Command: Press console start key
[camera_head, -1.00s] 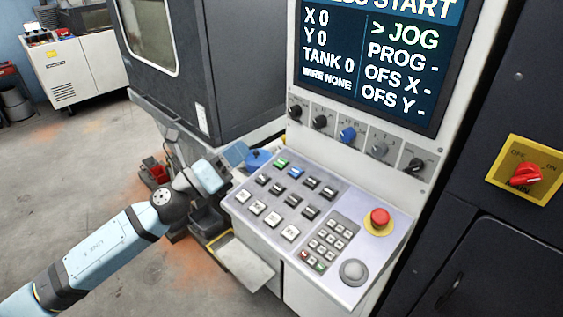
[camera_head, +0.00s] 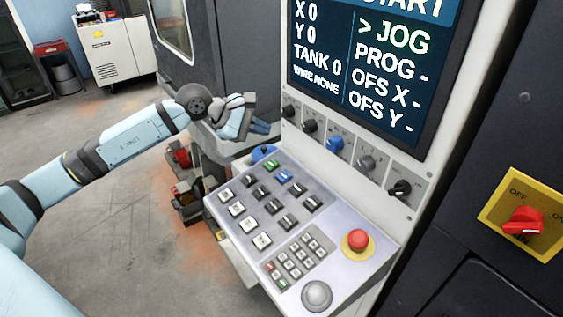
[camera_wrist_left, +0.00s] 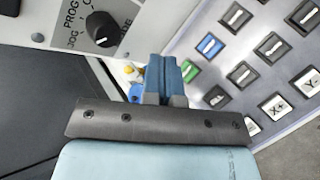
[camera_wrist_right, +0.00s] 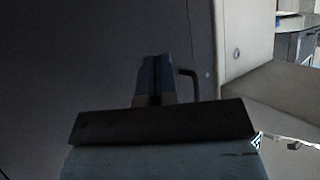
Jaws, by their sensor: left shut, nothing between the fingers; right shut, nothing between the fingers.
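The console panel (camera_head: 330,223) slopes below the screen and carries rows of keys. A green key (camera_head: 271,165) sits in its back row, with a blue key (camera_head: 284,176) beside it; I cannot read the green key's label. My left gripper (camera_head: 261,127) is shut and empty, above and behind the panel's back left corner. In the left wrist view its blue fingers (camera_wrist_left: 165,68) are together, and the green key (camera_wrist_left: 189,70) shows just right of them, with no contact visible. My right gripper (camera_wrist_right: 155,68) is shut and empty in front of a dark surface, away from the keys.
The screen (camera_head: 372,70) shows START, JOG and TANK 0. A row of knobs (camera_head: 335,143) runs below it. A red stop button (camera_head: 358,240) and a red-yellow switch (camera_head: 523,220) are at right. Open floor (camera_head: 110,235) lies left.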

